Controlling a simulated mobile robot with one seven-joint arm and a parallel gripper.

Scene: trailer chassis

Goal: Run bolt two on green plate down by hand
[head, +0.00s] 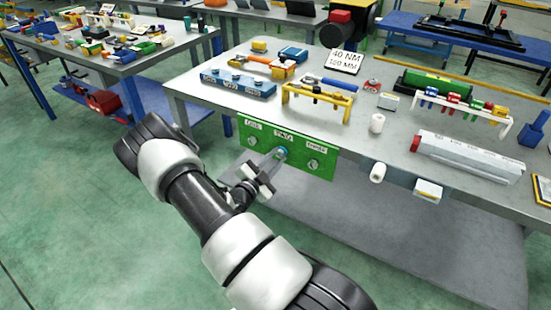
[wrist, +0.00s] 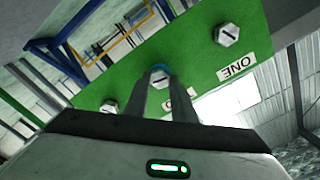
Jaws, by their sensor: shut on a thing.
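The green plate (head: 298,166) hangs upright on the front edge of the workbench, labelled ONE, TWO and THREE; it also fills much of the wrist view (wrist: 195,64). Bolt two (head: 281,153) is the middle one, with a blue tint around its head. In the wrist view its slotted head (wrist: 160,75) sits between my fingertips. My gripper (head: 273,159) points at the plate and is shut on bolt two; the fingers (wrist: 167,88) hide part of the TWO label. Bolt one (wrist: 227,35) and bolt three (wrist: 109,106) stand out from the plate on either side.
The workbench (head: 215,97) above holds a blue block (head: 238,84), a yellow rack (head: 318,98), a 40 NM card (head: 343,60) and a white cylinder (head: 377,123). A white roll (head: 378,172) sticks out from the front edge right of the plate. Open floor lies left.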

